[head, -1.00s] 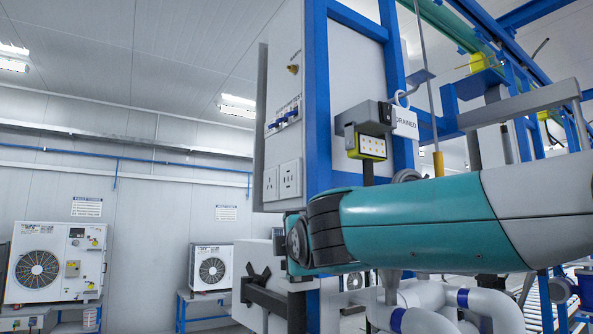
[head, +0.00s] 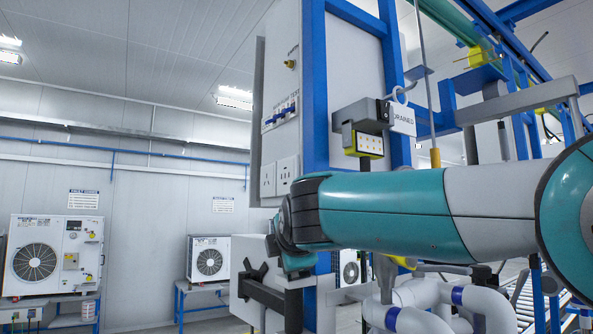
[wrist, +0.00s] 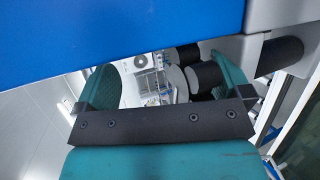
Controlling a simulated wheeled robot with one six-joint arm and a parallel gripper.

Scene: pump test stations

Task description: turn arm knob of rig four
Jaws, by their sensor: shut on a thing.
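In the wrist view my gripper (wrist: 166,82) has its two teal fingers apart around dark and grey round parts. It is shut on a black knob (wrist: 205,76), which shows close to the right finger; the exact contact is hard to see. In the head view my teal and grey arm reaches left across the rig, and its wrist is in front of the blue frame. My fingertips are hidden there. A black cross-shaped knob (head: 255,272) stands out from the black bar at the rig's lower left. No rig number is readable.
The blue upright (head: 315,90) and the panel with switches and sockets (head: 281,130) stand close to my wrist. A grey box with a yellow-edged face (head: 368,144) and a "DRAINED" tag (head: 402,119) hang above my arm. White pipes (head: 420,318) run below it.

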